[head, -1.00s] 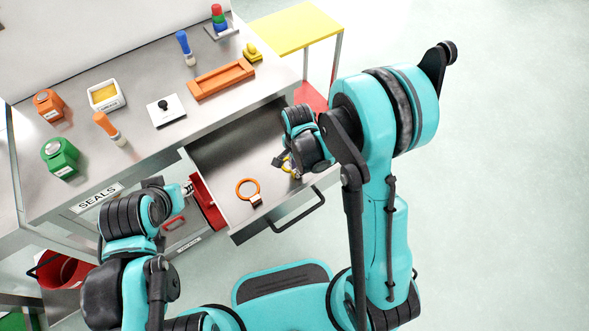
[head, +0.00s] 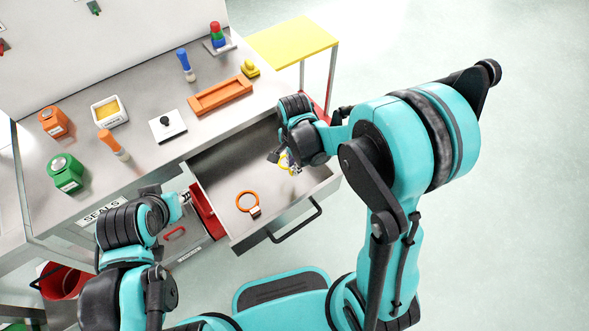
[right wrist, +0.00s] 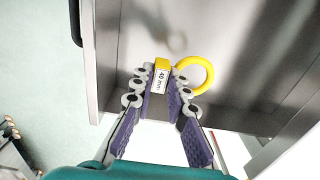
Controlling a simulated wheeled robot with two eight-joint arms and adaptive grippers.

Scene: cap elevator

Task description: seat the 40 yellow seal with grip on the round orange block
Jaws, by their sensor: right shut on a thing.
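The yellow seal is a ring (right wrist: 208,76) with a tab marked "40 mm" (right wrist: 161,78). My right gripper (right wrist: 163,84) is shut on the tab in the right wrist view, with the ring standing out to the right. In the head view my right gripper (head: 284,160) holds the yellow seal over the right part of the open drawer. An orange block (head: 54,122), rounded with a pale label, stands at the bench's far left, well away from that gripper. My left gripper (head: 186,196) is near the red part beside the drawer; its fingers are too small to read.
An orange ring seal (head: 247,201) lies in the open metal drawer (head: 222,166). A green block (head: 65,172), orange-handled tool (head: 113,145), yellow-filled white box (head: 109,112), white plate (head: 167,126) and orange tray (head: 220,96) stand on the bench. The drawer handle (head: 296,222) juts forward.

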